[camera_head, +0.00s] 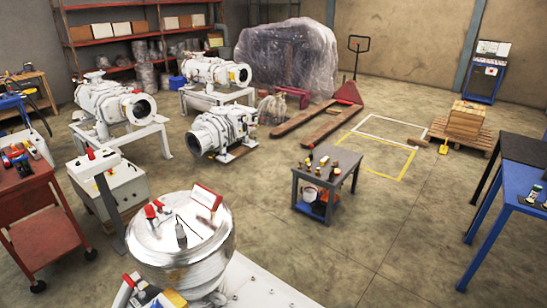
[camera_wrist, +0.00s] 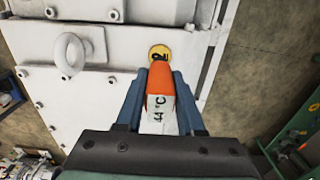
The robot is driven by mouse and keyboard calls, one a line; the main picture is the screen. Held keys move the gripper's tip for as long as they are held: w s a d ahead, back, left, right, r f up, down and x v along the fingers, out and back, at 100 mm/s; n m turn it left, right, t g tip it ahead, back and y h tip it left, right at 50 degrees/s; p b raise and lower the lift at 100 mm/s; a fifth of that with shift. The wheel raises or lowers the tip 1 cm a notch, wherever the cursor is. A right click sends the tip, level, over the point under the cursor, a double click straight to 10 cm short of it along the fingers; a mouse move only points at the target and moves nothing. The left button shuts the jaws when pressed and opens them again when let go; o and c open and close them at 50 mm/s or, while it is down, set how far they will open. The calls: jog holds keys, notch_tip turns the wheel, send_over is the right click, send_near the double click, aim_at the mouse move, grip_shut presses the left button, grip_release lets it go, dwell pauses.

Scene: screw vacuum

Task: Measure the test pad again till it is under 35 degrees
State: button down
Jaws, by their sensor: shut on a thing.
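In the wrist view my gripper (camera_wrist: 161,82) is shut on an orange and white hand-held thermometer (camera_wrist: 160,82). Its white display reads sideways and looks like 44 °C. The test pad (camera_wrist: 158,53) is a round yellow disc with a black mark on a white metal housing (camera_wrist: 110,70). The thermometer's orange tip points at the pad and overlaps its lower edge in the picture. I cannot tell whether the tip touches it. My gripper does not clearly show in the head view.
A lifting eye (camera_wrist: 70,50) and bolted flanges stick out left of the pad. In the head view stand white pumps (camera_head: 225,130), a silver vessel (camera_head: 180,255), a red cart (camera_head: 25,190), a grey trolley (camera_head: 328,165) and a blue bench (camera_head: 520,180). Floor between trolley and bench is clear.

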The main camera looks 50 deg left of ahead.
jog(key=shift+f+b, duration=0.35)
jog(key=shift+f, duration=0.15)
jog(key=shift+s+f, duration=0.1)
dwell(1.4)
notch_tip(320, 180, up, 7)
jog(key=p, duration=0.7)
jog(key=shift+p, duration=0.35)
